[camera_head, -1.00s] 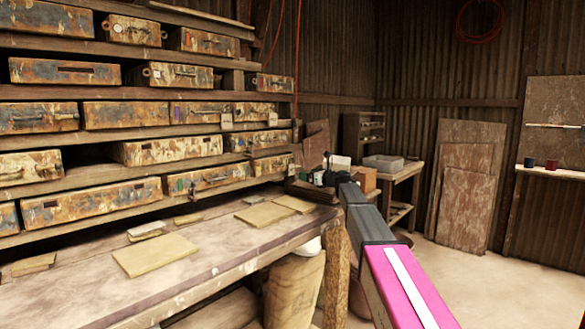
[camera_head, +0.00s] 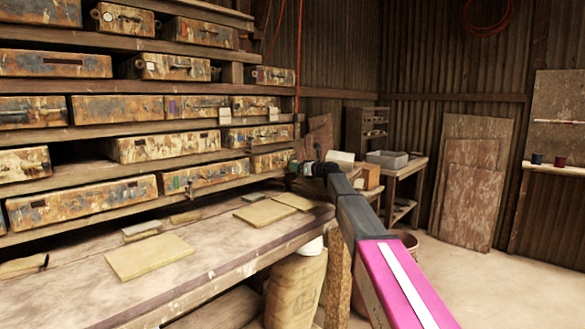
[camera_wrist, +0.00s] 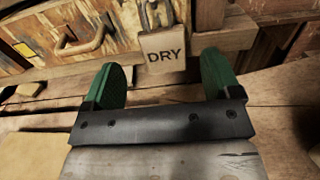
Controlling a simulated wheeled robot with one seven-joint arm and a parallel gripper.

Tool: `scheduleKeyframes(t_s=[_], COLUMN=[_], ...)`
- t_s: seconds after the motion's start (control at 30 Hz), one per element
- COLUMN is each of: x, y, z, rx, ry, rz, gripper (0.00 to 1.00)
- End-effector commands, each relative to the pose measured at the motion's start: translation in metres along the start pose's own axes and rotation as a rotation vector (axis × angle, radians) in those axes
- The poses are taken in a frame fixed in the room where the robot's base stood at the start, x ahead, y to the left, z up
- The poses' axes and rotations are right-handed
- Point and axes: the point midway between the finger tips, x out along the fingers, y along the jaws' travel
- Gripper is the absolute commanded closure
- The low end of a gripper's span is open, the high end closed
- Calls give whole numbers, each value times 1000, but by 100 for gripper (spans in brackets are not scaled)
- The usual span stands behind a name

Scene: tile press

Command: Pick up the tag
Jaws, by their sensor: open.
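A pale wooden tag marked "DRY" (camera_wrist: 164,55) hangs from a metal loop at a drawer front in the wrist view. My gripper (camera_wrist: 162,66) is open, with one green finger to the left of the tag and one to the right. The tag appears just beyond or between the fingertips, not clamped; the exact depth is hard to tell. In the head view my gripper (camera_head: 302,167) is at the right end of the lower drawer rows, and I cannot make out the DRY tag there.
Two other pale tags (camera_head: 225,116) (camera_head: 273,114) hang higher on the drawer rack. A bent drawer handle (camera_wrist: 82,38) is left of the tag. The workbench (camera_head: 215,262) below bears several flat tiles (camera_head: 150,256). Open floor lies at the right.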

Motion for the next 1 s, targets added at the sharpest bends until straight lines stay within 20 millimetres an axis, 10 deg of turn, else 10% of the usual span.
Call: scheduleKeyframes(t_s=[0.47, 0.67, 1.0], x=[36, 36, 36], y=[-4, -4, -4], z=[0, 0, 2], rx=[0, 0, 0], ry=[0, 0, 0], rz=[0, 0, 0], gripper=[17, 70, 70])
